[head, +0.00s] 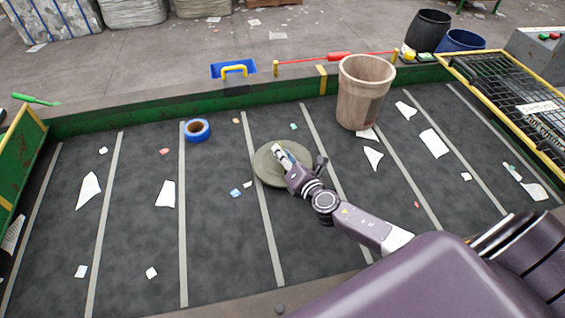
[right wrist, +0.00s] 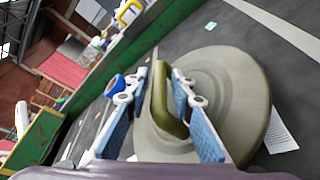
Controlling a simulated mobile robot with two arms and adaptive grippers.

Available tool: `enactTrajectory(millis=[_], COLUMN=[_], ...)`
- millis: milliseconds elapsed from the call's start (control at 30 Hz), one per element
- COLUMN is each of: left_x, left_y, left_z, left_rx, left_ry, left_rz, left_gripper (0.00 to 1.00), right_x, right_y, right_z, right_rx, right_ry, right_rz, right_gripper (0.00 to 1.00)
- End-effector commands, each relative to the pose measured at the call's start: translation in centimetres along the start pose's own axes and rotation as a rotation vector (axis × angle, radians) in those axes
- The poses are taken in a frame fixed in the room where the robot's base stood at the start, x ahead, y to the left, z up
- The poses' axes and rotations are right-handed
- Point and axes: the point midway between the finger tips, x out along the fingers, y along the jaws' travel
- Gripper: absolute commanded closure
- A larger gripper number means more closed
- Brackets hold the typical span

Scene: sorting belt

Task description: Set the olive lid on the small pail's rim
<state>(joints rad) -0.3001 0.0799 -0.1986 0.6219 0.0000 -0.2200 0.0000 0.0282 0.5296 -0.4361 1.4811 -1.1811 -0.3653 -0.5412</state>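The olive lid (head: 268,172) is a round disc lying on the dark belt, left of the pail. Its raised bar handle (right wrist: 162,100) shows in the right wrist view, with the broad lid top (right wrist: 235,90) around it. My right gripper (head: 279,150) is over the lid's middle. In the right wrist view its blue-padded fingers (right wrist: 166,72) stand on either side of the handle, with a gap visible on the left, so it looks open. The small pail (head: 362,98), brownish and open-topped, stands upright at the belt's back right. My left gripper is not in view.
A blue tape roll (head: 197,130) lies left of the lid. Paper scraps (head: 433,143) are scattered on the belt (head: 225,240). A green side wall (head: 130,116) runs along the back, and a yellow-edged mesh grate (head: 510,88) is at right.

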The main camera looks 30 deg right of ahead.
Motion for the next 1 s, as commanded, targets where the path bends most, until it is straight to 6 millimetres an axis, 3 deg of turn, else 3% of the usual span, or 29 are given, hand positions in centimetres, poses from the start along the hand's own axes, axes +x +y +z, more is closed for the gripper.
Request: enactTrajectory(millis=[267,500,1000], left_x=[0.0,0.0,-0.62], left_y=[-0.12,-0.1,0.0], left_z=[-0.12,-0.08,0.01], left_rx=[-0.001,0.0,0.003], left_ry=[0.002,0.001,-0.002], left_rz=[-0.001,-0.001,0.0], left_gripper=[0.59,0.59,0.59], right_x=[0.3,0.29,0.07], right_y=[0.03,0.01,0.83], right_z=[-0.03,-0.02,0.84], right_rx=[0.001,0.0,0.0], right_ry=[0.0,0.0,-0.002], right_rz=[0.0,0.0,0.001], right_gripper=[0.78,1.0,1.0])
